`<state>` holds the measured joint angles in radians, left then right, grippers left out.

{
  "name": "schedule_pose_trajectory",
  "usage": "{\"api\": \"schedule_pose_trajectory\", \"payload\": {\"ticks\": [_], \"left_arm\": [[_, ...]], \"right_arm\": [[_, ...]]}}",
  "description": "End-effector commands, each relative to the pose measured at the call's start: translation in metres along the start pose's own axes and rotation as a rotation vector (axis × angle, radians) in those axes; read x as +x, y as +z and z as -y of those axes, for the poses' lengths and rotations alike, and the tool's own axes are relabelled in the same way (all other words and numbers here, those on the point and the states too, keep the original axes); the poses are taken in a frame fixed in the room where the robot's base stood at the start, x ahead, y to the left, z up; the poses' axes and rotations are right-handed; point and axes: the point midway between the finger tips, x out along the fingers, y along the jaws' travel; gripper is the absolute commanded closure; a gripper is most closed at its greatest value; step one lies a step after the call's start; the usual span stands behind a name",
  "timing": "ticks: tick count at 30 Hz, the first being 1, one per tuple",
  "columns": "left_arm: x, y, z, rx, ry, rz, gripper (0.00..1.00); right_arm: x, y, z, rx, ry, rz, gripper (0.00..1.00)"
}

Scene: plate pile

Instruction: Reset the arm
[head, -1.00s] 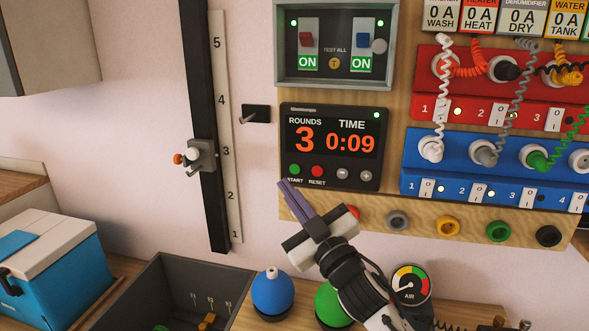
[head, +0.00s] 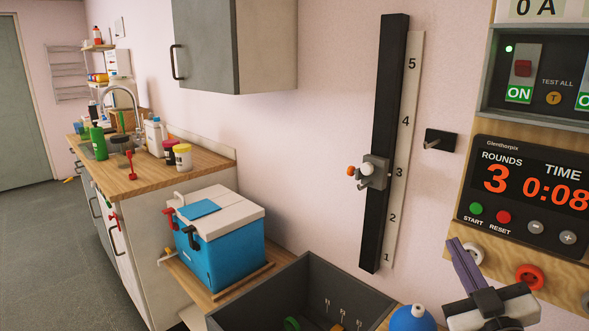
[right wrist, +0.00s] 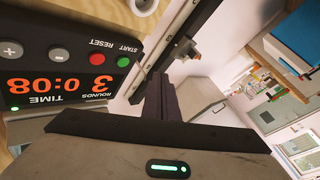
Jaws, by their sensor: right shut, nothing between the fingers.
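My right gripper (head: 461,258) is at the lower right of the head view, just below the timer box. Its purple-grey fingers are shut together with nothing between them. The fingers also show at the middle of the right wrist view (right wrist: 160,85). The timer box (head: 517,240) on the wooden board reads rounds 3 and time 0:08, with a green START button (head: 476,208) and a red RESET button (head: 503,217). The timer also shows upside down in the right wrist view (right wrist: 60,105). My left gripper is not seen.
A black rail (head: 390,150) with a numbered scale and slider (head: 372,172) is on the wall. A dark bin (head: 262,300) stands below, beside a blue cooler (head: 225,255). A counter (head: 135,180) with bottles and a wall cabinet (head: 205,45) lie left. Grey floor (head: 45,230) is open.

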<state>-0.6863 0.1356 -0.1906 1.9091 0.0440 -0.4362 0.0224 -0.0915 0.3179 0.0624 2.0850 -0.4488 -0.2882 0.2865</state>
Motion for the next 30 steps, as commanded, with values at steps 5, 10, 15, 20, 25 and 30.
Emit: {"api": "schedule_pose_trajectory", "payload": {"ticks": [5, 10, 15, 20, 25, 30], "left_arm": [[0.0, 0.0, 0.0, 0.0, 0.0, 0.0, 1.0], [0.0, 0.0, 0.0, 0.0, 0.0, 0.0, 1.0], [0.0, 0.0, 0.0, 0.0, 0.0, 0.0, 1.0], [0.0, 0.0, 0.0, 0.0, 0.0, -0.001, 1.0], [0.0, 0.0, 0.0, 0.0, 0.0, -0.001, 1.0], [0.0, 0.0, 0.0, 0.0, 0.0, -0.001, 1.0]], "right_arm": [[-0.054, 0.091, 0.076, 0.09, -0.144, 0.23, 1.0], [-0.134, 0.164, 0.15, 0.186, -0.284, 0.461, 1.0], [-0.232, 0.214, 0.214, 0.281, -0.412, 0.682, 1.0], [-0.307, 0.234, 0.254, 0.35, -0.497, 0.834, 1.0], [-0.347, 0.24, 0.273, 0.387, -0.538, 0.908, 1.0], [-0.35, 0.24, 0.274, 0.391, -0.542, 0.915, 1.0]]}}
